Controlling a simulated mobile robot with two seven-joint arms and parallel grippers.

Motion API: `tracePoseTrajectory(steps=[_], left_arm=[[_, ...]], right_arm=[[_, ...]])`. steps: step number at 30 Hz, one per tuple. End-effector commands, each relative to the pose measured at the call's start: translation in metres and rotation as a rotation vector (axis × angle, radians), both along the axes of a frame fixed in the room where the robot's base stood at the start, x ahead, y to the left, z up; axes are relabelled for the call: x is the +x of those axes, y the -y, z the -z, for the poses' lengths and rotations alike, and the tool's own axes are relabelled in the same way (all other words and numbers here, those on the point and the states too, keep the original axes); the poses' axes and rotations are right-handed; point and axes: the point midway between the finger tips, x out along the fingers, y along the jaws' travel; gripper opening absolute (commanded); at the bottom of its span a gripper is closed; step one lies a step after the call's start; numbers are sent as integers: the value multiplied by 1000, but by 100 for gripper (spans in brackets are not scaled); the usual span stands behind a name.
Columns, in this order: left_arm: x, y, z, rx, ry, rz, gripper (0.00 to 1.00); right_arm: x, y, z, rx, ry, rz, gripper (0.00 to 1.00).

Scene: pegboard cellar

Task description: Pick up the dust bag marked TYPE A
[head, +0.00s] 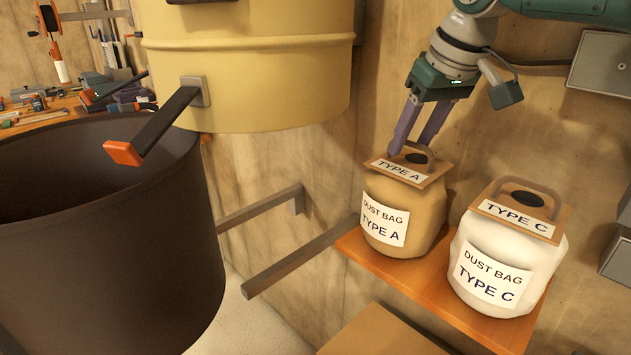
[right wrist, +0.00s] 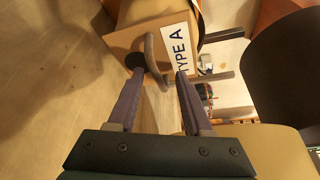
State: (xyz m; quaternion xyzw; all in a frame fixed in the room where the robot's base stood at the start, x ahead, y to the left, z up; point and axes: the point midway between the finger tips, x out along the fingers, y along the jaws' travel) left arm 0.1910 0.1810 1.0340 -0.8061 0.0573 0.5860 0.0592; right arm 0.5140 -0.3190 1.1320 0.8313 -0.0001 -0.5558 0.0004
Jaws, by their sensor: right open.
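The tan dust bag marked TYPE A (head: 402,207) stands upright on a wooden shelf (head: 435,291). Its cardboard collar has a TYPE A label and a curved brown handle; the collar and handle also show in the right wrist view (right wrist: 150,50). My right gripper (head: 408,150) is open above the collar, its purple fingers pointing down at the handle. In the right wrist view the handle lies just ahead of and partly between the fingertips; I cannot tell whether they touch it. My left gripper is not in view.
A white dust bag marked TYPE C (head: 505,255) stands close on the right of the same shelf. A large dark drum (head: 100,250) is at left, under a yellow canister (head: 255,85). Metal bracket arms (head: 300,262) stick out left of the shelf. Grey boxes are on the right wall.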

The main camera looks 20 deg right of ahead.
Motion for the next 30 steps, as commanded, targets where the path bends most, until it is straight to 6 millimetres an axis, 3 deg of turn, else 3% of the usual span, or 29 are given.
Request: tracePoseTrajectory(steps=[1, 15, 30], left_arm=[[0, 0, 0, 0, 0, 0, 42], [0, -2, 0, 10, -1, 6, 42], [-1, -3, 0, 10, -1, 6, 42]], right_arm=[[0, 0, 0, 0, 0, 0, 50], [0, 0, 0, 0, 0, 0, 0], [0, 0, 0, 0, -1, 0, 0]])
